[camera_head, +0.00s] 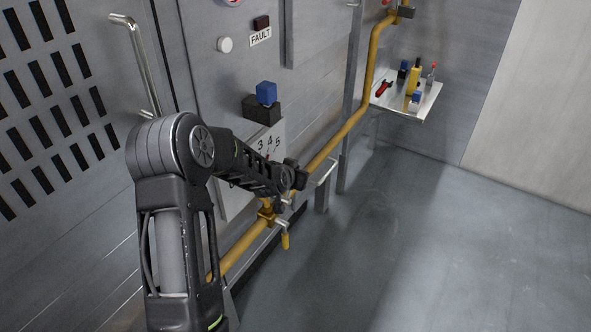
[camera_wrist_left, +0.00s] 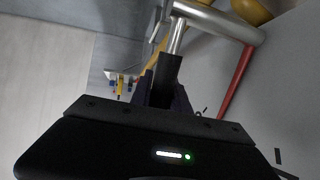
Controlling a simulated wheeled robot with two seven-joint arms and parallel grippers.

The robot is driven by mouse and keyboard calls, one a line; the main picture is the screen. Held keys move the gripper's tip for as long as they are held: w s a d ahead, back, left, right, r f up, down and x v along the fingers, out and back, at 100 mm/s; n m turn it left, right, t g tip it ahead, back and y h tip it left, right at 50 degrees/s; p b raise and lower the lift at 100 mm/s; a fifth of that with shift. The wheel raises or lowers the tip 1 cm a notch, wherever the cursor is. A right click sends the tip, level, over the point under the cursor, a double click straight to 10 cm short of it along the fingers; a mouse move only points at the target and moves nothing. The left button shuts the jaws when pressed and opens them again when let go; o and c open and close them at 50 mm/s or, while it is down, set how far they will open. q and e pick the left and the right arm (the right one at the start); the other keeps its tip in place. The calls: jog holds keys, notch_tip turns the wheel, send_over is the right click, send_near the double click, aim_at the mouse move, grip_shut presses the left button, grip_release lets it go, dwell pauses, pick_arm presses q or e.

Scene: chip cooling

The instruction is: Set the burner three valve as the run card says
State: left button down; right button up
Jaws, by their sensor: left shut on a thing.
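A pale scale plate (camera_head: 273,138) marked 3, 4 and 5 is on the grey panel, partly hidden by my left arm. In the left wrist view a grey metal valve hub (camera_wrist_left: 222,22) has a red pointer (camera_wrist_left: 236,82) lying toward the plate. A thin metal lever (camera_wrist_left: 178,36) runs from the hub to my left gripper (camera_head: 298,178). The gripper also shows in the left wrist view (camera_wrist_left: 168,72), shut on the lever's end. The pointer's exact reading is hidden. No run card is recognisable. My right gripper is not in view.
A blue-topped black block (camera_head: 262,108) sits on the panel above. A shelf (camera_head: 424,103) holds several tools at right. The floor (camera_head: 410,230) is clear.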

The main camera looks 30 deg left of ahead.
pick_arm(q)
jog(key=c, duration=1.3)
grip_release()
jog(key=shift+o, duration=0.2)
jog(key=shift+s+r, duration=0.1)
jog(key=v, duration=0.7)
jog(key=shift+s+d+r, duration=0.1)
jog(key=shift+s+r, duration=0.1)
jog(key=shift+s, duration=0.05)
